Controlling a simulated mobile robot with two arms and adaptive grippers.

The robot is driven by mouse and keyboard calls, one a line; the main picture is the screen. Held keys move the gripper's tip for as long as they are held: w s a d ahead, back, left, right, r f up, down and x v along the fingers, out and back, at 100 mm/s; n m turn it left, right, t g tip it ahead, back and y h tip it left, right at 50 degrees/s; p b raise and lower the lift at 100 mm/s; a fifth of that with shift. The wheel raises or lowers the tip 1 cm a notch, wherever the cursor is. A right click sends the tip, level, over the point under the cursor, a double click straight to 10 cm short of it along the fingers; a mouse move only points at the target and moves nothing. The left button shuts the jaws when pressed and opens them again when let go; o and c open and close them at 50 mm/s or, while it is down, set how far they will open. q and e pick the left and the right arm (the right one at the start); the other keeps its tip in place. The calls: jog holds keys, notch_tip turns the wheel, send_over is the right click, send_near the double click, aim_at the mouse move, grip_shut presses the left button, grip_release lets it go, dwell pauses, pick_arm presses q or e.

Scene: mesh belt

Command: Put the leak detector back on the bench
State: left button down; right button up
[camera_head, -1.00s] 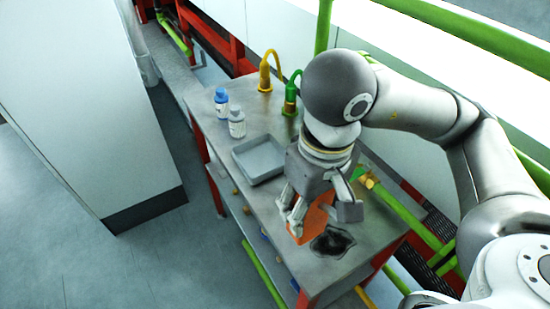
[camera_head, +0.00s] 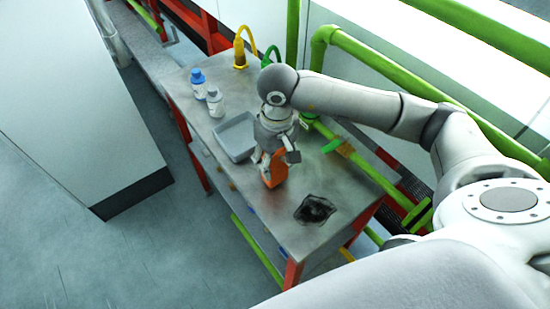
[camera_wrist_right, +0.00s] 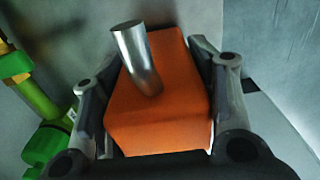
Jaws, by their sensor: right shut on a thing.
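The leak detector is an orange box (camera_head: 273,169) with a metal cylinder on it, seen close up in the right wrist view (camera_wrist_right: 160,105). My right gripper (camera_head: 274,160) is shut on it, with a finger on each side of the box. The detector is over the metal bench (camera_head: 235,187), between the grey tray and the dark patch. I cannot tell whether its bottom touches the bench top. My left gripper is not in view.
A grey tray (camera_head: 226,143), a blue-capped bottle (camera_head: 199,84) and a white bottle (camera_head: 215,102) stand on the bench. A dark, hole-like patch (camera_head: 315,210) lies at the near end. Green pipes (camera_head: 370,172) run along the right side.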

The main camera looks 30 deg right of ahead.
jog(key=shift+f, duration=0.55)
jog(key=shift+f, duration=0.2)
jog(key=o, duration=1.4)
jog(key=shift+c, duration=0.2)
jog(key=shift+r, duration=0.15)
jog(key=shift+r, duration=0.15)
notch_tip(320, 180, up, 10)
jog(key=b, duration=0.2)
jog(key=shift+s+r+b, duration=0.1)
jog(key=shift+r+b, duration=0.05)
jog(key=shift+b, duration=0.2)
jog(key=shift+s+r, duration=0.1)
jog(key=shift+r, duration=0.6)
